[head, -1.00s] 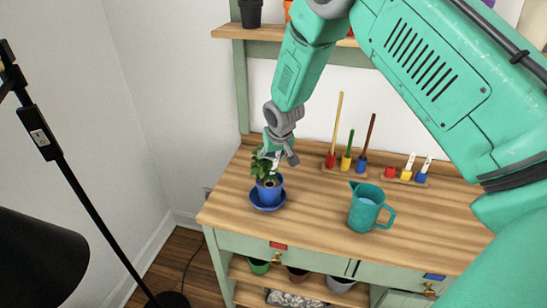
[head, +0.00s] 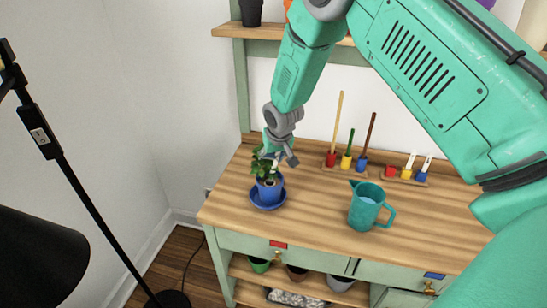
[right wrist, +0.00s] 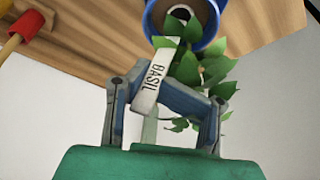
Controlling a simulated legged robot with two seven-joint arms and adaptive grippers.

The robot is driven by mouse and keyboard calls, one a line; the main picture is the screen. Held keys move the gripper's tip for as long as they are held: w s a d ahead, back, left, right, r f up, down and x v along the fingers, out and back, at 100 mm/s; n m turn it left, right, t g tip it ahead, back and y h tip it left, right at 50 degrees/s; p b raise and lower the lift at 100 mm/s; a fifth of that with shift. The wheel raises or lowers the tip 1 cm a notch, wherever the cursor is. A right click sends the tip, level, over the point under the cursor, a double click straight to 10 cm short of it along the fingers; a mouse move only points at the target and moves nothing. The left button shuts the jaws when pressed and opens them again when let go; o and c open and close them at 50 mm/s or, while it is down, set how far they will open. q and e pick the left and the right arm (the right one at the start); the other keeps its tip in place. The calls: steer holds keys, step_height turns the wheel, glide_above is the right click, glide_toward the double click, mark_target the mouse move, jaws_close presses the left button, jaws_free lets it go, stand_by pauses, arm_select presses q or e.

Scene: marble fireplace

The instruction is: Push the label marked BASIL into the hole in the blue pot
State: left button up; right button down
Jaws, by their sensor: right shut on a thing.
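The white label marked BASIL (right wrist: 152,78) shows in the right wrist view, with its far end close to the pot's opening. My right gripper (right wrist: 150,88) is shut on the label. In the head view, this gripper (head: 275,157) is just above the leafy green plant (head: 261,168) in the blue pot (head: 270,189). The pot stands upright on a blue saucer (head: 267,205). In the right wrist view, the pot's blue rim (right wrist: 150,20) surrounds a dark hole, and leaves cover part of it. I cannot tell whether the label's tip is inside the hole. My left gripper is not in view.
A teal jug (head: 366,206) stands right of the pot on the wooden bench (head: 320,215). Coloured holders with upright tools (head: 347,160) stand behind. A black floor lamp (head: 75,185) is at the left. The bench between pot and jug is clear.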

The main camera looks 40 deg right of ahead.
mark_target(275, 162)
steer(key=shift+f+b, duration=0.6)
steer(key=shift+f, duration=0.95)
stand_by(1.8)
steer(key=c, duration=1)
jaws_free()
steer(key=shift+r+p, duration=1.95)
steer(key=shift+r, duration=0.6)
